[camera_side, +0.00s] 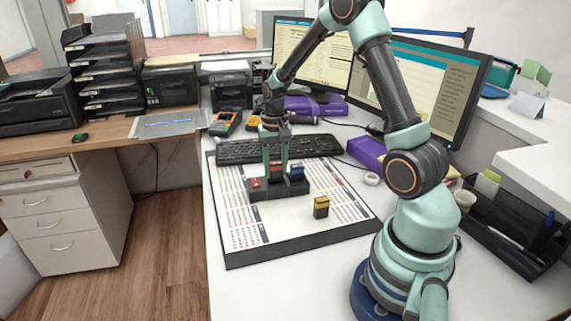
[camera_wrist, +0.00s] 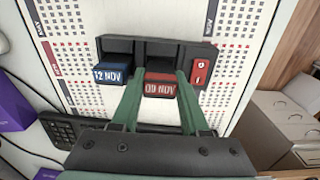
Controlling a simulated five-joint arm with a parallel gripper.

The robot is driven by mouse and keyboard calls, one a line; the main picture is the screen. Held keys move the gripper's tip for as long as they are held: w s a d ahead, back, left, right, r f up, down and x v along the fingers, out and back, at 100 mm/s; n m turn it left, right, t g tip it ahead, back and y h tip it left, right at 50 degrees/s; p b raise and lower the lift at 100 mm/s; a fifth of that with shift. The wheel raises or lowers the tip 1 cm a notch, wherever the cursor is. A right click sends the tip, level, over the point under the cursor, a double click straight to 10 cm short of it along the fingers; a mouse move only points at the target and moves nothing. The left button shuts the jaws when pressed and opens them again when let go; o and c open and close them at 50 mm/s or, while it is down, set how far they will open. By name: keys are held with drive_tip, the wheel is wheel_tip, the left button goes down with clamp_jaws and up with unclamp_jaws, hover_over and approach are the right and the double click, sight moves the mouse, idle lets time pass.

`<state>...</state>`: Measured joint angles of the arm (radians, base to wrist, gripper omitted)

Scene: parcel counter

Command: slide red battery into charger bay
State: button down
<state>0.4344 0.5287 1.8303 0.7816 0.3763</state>
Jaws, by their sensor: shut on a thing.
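The dark charger (camera_side: 262,195) lies on the printed desk mat, and it also shows in the wrist view (camera_wrist: 160,47). My gripper (camera_wrist: 160,84) is shut on the red battery (camera_wrist: 160,90), which is labelled 09 NOV. The battery is at the middle bay of the charger, between my two green fingers. How deep it sits in the bay I cannot tell. A blue battery (camera_wrist: 112,74), labelled 12 NOV, is in the bay beside it. A red panel with white marks (camera_wrist: 200,68) is at the charger's other end. In the side view my gripper (camera_side: 276,168) reaches down from above onto the charger.
A yellow and black battery (camera_side: 321,208) stands on the desk mat (camera_side: 285,243), apart from the charger. A keyboard (camera_side: 280,148) lies behind the charger. Purple boxes (camera_side: 366,152) and monitors (camera_side: 430,85) stand farther back. The mat's front part is clear.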

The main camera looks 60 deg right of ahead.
drive_tip(key=shift+f, duration=0.85)
drive_tip(key=shift+c, duration=1.7)
unclamp_jaws()
drive_tip(key=shift+r, duration=0.1)
wheel_tip(320, 180, up, 12)
drive_tip(key=s+a+r+n+t, duration=0.2)
drive_tip(key=s+a+r+n, duration=0.2)
drive_tip(key=a, duration=0.5)
drive_tip(key=s+a+r+n+t, duration=0.3)
drive_tip(key=s+a+r+n, duration=0.1)
drive_tip(key=a, duration=0.4)
drive_tip(key=shift+s+a+n+t, duration=0.35)
drive_tip(key=shift+s+n, duration=0.25)
drive_tip(key=shift+s, duration=0.25)
